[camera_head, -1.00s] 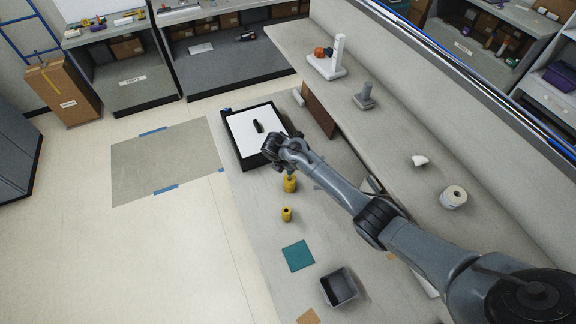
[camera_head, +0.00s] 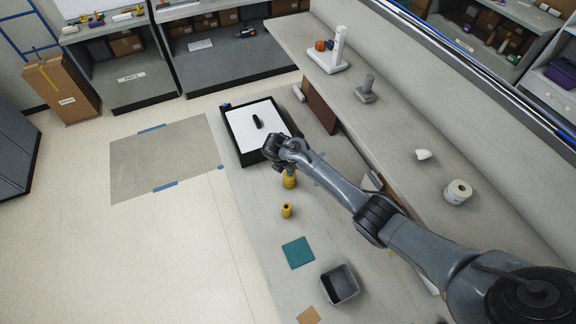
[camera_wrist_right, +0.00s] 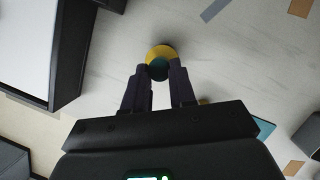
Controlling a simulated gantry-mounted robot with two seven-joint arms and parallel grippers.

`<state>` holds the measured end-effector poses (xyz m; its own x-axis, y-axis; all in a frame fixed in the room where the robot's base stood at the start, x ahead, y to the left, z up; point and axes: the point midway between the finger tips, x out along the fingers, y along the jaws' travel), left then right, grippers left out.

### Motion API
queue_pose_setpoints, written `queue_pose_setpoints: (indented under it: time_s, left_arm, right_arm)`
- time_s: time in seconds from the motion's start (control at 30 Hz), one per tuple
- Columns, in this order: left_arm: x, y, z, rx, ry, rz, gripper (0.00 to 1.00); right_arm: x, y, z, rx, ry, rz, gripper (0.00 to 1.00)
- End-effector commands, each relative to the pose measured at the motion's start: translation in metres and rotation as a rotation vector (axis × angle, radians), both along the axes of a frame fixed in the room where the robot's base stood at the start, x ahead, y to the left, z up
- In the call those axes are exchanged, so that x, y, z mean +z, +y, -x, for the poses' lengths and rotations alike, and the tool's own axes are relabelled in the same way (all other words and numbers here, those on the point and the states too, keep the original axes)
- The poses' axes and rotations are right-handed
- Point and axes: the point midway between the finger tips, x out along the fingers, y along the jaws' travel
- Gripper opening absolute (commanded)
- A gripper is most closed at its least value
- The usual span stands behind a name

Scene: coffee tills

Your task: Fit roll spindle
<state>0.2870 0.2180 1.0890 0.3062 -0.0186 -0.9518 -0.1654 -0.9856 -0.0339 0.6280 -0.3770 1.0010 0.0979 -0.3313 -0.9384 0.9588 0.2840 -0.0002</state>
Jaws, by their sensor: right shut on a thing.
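My right gripper (camera_head: 287,165) reaches in from the lower right over the counter, by the near corner of the black-framed tray. In the right wrist view the gripper (camera_wrist_right: 159,78) is shut on a yellow round piece (camera_wrist_right: 157,52) with a dark teal middle, seen end-on between the fingertips. In the head view this yellow piece (camera_head: 289,181) shows upright just below the hand; I cannot tell whether its base touches the counter. A smaller yellow piece (camera_head: 286,210) with a dark hole stands apart on the counter. A white paper roll (camera_head: 458,192) stands on the upper shelf. My left gripper is out of view.
The black-framed tray (camera_head: 234,143) has a white surface bearing a small black item (camera_head: 258,121). A teal mat (camera_head: 298,253), a grey bin (camera_head: 340,284) and a brown square (camera_head: 309,315) lie along the near counter. Grey stands (camera_head: 366,92) occupy the upper shelf.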

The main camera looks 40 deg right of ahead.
Motion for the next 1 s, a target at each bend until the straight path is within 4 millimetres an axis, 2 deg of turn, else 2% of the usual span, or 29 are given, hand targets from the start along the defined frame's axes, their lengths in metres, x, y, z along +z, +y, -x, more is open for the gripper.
queue_pose_setpoints:
  time_s: [0.43,0.87,0.9,1.0]
  left_arm:
    - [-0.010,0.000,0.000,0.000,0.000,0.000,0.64]
    - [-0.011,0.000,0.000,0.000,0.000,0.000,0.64]
    - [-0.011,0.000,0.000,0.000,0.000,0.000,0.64]
    - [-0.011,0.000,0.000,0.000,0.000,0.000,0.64]
  right_arm:
    - [-0.014,0.000,0.000,-0.001,0.000,0.000,0.00]
    - [-0.015,0.000,0.000,-0.001,0.000,0.000,0.00]
    - [-0.015,0.000,0.000,-0.001,0.000,0.000,0.27]
    - [-0.016,0.000,0.000,0.000,0.000,0.000,0.42]
